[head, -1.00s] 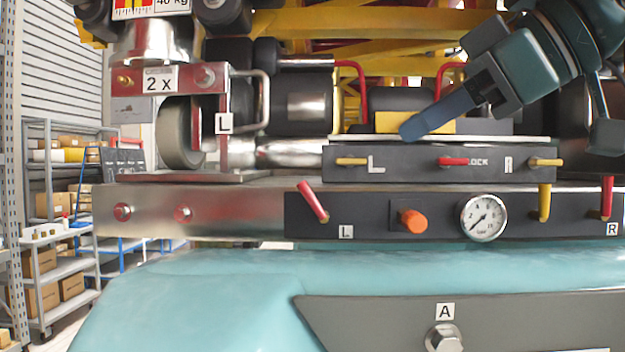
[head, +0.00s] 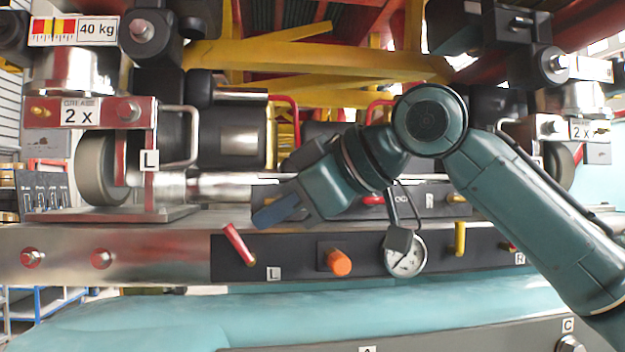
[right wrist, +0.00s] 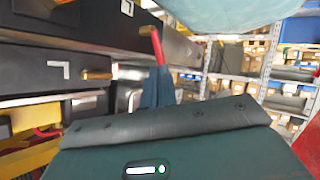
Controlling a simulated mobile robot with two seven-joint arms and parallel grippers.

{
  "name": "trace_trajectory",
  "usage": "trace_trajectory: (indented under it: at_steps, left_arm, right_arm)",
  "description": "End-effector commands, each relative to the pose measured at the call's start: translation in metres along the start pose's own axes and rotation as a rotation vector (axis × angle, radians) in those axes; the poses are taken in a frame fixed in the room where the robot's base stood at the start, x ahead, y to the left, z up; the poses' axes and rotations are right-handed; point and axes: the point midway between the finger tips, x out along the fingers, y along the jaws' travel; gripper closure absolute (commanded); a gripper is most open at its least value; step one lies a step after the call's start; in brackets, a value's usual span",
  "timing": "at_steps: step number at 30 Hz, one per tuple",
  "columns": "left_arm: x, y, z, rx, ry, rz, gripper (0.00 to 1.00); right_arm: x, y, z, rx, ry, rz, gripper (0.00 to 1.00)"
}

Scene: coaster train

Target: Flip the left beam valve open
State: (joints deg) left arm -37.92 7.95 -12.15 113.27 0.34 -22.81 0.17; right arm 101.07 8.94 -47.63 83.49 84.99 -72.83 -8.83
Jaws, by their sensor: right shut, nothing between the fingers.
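The left beam valve shows as a red lever (head: 238,244) on the dark lower panel beside an "L" label (head: 273,273). The lever slants, its free end up and to the left. My right gripper (head: 268,215) has its blue fingers shut and empty, just above and right of the lever in the head view. In the right wrist view the red lever (right wrist: 158,48) appears just beyond the tips of the blue fingers (right wrist: 156,88); I cannot tell whether they touch. My left gripper is not in view.
An orange knob (head: 339,262), a pressure gauge (head: 405,256) and a yellow lever (head: 460,238) are right of the valve. A wheel (head: 100,168) and metal handle (head: 194,137) are at the left. My right forearm covers part of the upper panel.

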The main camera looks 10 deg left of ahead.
Motion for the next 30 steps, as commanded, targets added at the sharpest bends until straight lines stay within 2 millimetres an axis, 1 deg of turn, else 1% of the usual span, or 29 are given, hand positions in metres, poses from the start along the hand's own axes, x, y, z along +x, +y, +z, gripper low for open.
trace_trajectory:
  at_steps: [1,3,6,9,23,30]
  left_arm:
    - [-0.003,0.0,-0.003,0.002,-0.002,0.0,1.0]
    - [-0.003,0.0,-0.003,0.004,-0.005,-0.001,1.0]
    - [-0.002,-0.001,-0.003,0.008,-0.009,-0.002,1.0]
    - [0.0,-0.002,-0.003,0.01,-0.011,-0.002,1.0]
    - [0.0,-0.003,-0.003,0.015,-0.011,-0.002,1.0]
    - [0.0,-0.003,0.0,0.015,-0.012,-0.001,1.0]
  right_arm:
    - [0.008,0.001,-0.001,0.001,-0.003,-0.001,1.0]
    - [0.019,0.001,-0.001,0.002,-0.002,-0.001,1.0]
    - [0.03,0.001,-0.001,0.002,-0.001,-0.001,1.0]
    - [0.036,0.001,0.0,0.002,-0.001,0.001,1.0]
    - [0.039,0.0,0.0,0.0,-0.002,0.001,1.0]
    - [0.046,-0.009,-0.007,-0.028,-0.04,-0.001,1.0]
